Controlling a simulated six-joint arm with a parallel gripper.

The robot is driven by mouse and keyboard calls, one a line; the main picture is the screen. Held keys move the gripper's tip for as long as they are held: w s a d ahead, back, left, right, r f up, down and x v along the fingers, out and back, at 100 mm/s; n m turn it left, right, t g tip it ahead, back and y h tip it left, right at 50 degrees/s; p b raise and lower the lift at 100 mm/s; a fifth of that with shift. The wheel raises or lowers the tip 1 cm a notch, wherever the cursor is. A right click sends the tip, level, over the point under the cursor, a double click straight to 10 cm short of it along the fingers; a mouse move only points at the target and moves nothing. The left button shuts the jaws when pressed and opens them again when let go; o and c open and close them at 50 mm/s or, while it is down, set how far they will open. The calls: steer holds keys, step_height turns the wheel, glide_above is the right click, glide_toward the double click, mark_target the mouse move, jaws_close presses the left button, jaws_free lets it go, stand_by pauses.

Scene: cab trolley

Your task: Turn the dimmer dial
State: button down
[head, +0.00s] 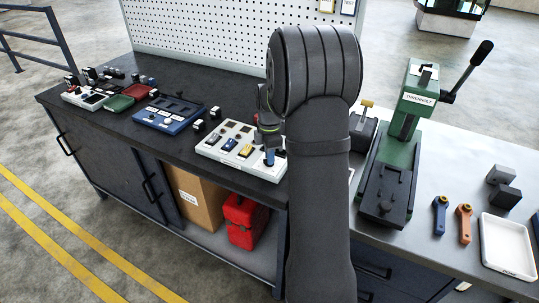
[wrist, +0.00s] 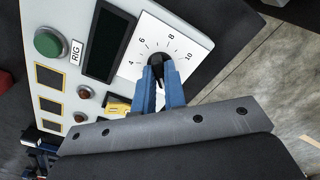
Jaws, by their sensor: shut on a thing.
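The dimmer dial (wrist: 183,66) is a black knob on a white numbered scale (wrist: 191,39), seen in the wrist view. The numbers 4, 6, 8 and 10 show around it. My gripper (wrist: 163,75) has its blue fingers closed around the knob, which is mostly hidden between them. In the head view my gripper (head: 269,157) reaches down to the front right corner of the white control panel (head: 212,151). My arm hides part of the panel's right side there, and the knob itself cannot be made out.
On the panel are a green button (wrist: 47,42), a dark display (wrist: 107,43), a yellow switch (wrist: 117,105) and small red lamps. A blue panel (head: 169,114) stands to the left. A green lever press (head: 398,143) stands right of my arm.

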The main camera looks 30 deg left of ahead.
steer(key=shift+m, duration=0.3)
steer(key=m, duration=1.2)
steer(key=shift+m, duration=0.4)
steer(key=m, duration=1.2)
steer(key=shift+m, duration=0.4)
steer(key=c, duration=1.5)
jaws_free()
